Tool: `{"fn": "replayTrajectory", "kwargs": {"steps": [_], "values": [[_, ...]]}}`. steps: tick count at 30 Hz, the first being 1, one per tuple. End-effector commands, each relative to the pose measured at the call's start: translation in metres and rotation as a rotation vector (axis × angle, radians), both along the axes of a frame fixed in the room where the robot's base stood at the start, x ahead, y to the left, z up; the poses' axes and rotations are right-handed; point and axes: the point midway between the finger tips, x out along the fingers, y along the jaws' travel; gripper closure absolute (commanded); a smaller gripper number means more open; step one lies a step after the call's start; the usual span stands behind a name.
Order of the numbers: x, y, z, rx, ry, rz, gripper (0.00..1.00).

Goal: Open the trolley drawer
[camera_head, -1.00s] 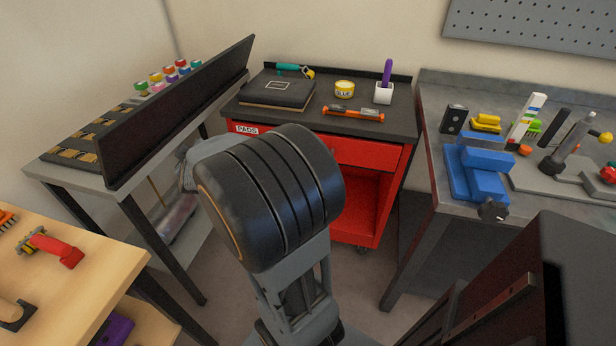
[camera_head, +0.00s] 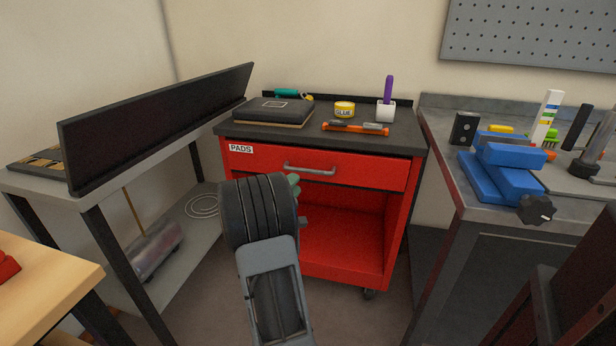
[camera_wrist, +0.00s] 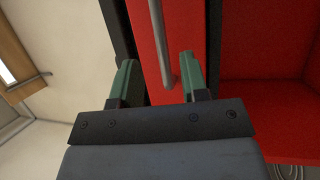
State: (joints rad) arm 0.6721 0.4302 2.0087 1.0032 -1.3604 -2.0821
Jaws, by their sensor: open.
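The red trolley (camera_head: 345,245) stands against the back wall with a dark top. Its drawer (camera_head: 375,172) has a "PADS" label and looks shut. A grey bar handle (camera_head: 310,169) crosses the drawer front. My gripper (camera_head: 294,184) is mostly hidden behind my arm in the head view, with a green finger showing just below the handle. In the wrist view my gripper (camera_wrist: 157,70) is open and empty. The handle (camera_wrist: 160,42) appears there as an upright bar between the two green fingers. I cannot tell whether the fingertips reach around it.
An open red compartment lies under the drawer. A grey shelf table (camera_head: 60,185) with a dark upright panel stands left. A grey workbench (camera_head: 475,205) with a blue vise (camera_head: 500,175) stands right. A wooden table (camera_head: 45,290) is at the lower left. Floor shows before the trolley.

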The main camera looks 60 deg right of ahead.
Motion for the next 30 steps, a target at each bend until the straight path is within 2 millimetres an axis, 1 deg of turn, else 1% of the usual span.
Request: {"fn": "replayTrajectory", "kwargs": {"steps": [1,6,9,13,19,28,29,30], "values": [[-0.002,-0.010,-0.001,-0.001,-0.003,-0.004,0.59],[-0.004,-0.040,0.004,0.000,-0.003,0.000,0.59],[-0.005,-0.054,0.008,-0.001,-0.003,0.000,0.59],[-0.006,-0.068,0.011,0.001,-0.002,0.001,0.59],[-0.007,-0.078,0.014,0.001,-0.003,0.003,0.59],[-0.007,-0.079,0.015,0.001,-0.001,0.003,0.59],[-0.007,-0.079,0.015,0.001,-0.001,0.003,0.60],[-0.007,-0.079,0.015,0.001,-0.001,0.003,0.64]]}}
